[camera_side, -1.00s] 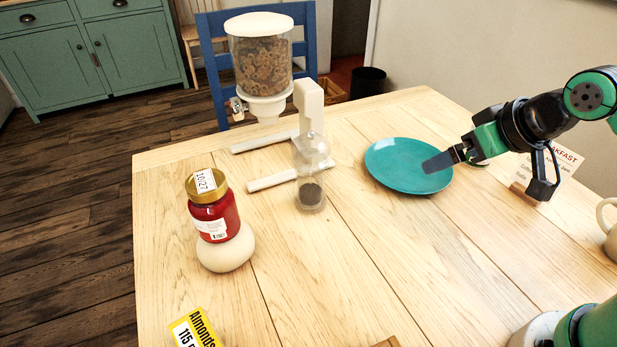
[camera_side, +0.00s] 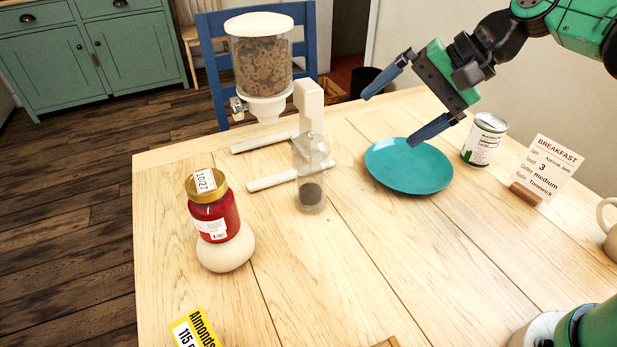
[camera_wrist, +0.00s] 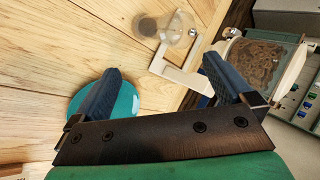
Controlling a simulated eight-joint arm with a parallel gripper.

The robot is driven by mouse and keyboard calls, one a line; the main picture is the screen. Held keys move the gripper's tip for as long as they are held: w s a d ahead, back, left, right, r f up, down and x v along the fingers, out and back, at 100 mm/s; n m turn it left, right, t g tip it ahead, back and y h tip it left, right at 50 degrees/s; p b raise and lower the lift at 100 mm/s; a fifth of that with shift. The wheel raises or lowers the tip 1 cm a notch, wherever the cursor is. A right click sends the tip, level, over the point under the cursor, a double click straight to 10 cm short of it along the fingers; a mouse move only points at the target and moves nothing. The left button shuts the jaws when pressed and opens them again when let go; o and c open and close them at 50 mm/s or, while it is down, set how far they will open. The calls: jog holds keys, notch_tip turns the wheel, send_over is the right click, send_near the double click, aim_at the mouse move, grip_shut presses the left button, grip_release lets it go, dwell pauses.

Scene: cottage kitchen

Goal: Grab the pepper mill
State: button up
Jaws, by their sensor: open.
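The pepper mill (camera_side: 311,180) looks clear, with a domed top and dark contents at its base. It stands upright on the table in front of the cereal dispenser. It also shows in the wrist view (camera_wrist: 150,26), at the top between my fingers. My gripper (camera_side: 388,112) is open and empty, raised above the back of the table, to the right of the mill and apart from it. In the wrist view both blue fingers of my gripper (camera_wrist: 160,84) are spread wide with nothing between them.
The cereal dispenser (camera_side: 262,70) stands behind the mill, its white feet on the table. A teal plate (camera_side: 409,170) lies right of the mill. A red jar (camera_side: 213,208) sits on a round cream base at left. A can (camera_side: 484,140) and breakfast card (camera_side: 547,167) stand at right.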

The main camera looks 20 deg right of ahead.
jog(key=w+a+m+g+y, duration=0.1)
jog(key=w+a+m+y, duration=0.3)
jog(key=w+m+y, duration=0.25)
jog(key=m+g+y, duration=0.1)
jog(key=m+y, duration=0.4)
jog(key=y, duration=0.1)
send_near(300, 181)
jog(key=shift+h, duration=0.25)
jog(key=a, duration=0.1)
jog(key=w+a, duration=0.2)
jog(key=shift+a+f, duration=0.2)
jog(key=shift+a, duration=0.15)
jog(key=shift+a+f, duration=0.15)
jog(key=shift+f, duration=0.05)
jog(key=shift+w+a, duration=0.25)
jog(key=shift+a, duration=1.1)
jog(key=shift+w+a, duration=0.2)
jog(key=shift+a, duration=1.1)
grip_shut()
